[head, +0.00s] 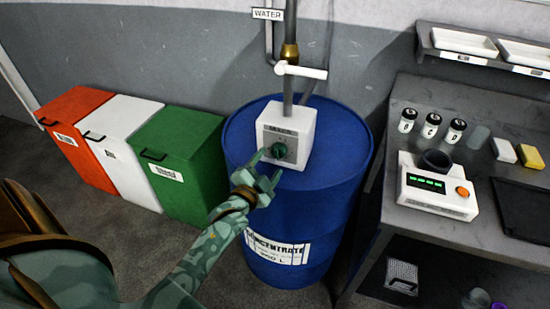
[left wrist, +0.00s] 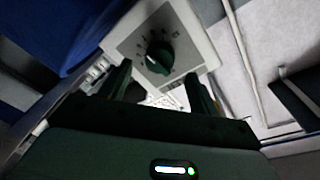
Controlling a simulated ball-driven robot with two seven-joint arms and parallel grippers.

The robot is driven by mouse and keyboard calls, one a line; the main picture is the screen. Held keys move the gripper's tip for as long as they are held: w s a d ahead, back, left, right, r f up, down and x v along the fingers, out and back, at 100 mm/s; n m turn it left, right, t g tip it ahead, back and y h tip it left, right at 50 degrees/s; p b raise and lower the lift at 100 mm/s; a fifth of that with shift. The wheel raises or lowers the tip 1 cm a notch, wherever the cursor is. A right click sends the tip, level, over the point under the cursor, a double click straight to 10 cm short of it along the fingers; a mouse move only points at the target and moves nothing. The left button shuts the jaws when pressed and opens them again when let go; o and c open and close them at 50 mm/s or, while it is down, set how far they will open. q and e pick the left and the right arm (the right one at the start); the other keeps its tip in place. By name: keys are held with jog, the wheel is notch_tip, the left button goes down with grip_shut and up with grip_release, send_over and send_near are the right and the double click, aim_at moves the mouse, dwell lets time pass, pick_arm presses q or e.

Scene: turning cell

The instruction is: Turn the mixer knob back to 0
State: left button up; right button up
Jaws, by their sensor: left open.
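The mixer is a white box (head: 298,125) on top of the blue concentrate drum (head: 340,165). Its round dark green knob (head: 280,150) is on the front face; it also shows in the left wrist view (left wrist: 159,58) with a pale pointer mark and a dial of small marks around it. I cannot read which number the pointer is at. My left gripper (head: 262,168) is open and empty just in front of the knob, its fingers pointing at it. In the left wrist view the fingers (left wrist: 160,88) are apart, with the knob beyond the fingertips. My right gripper is not in view.
A pipe with a white valve handle (head: 301,71) rises behind the mixer. Orange (head: 72,120), white (head: 125,140) and green (head: 180,150) bins stand left of the drum. A grey bench (head: 455,235) on the right holds a scale (head: 435,190) and several jars.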

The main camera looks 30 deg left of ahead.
aim_at(275, 156)
pick_arm(q)
jog(key=w, duration=0.4)
jog(key=shift+w+a+b, duration=0.15)
jog(key=shift+a+b, duration=0.1)
jog(key=shift+b, duration=0.05)
jog(key=c, duration=1)
jog(key=shift+o, duration=0.2)
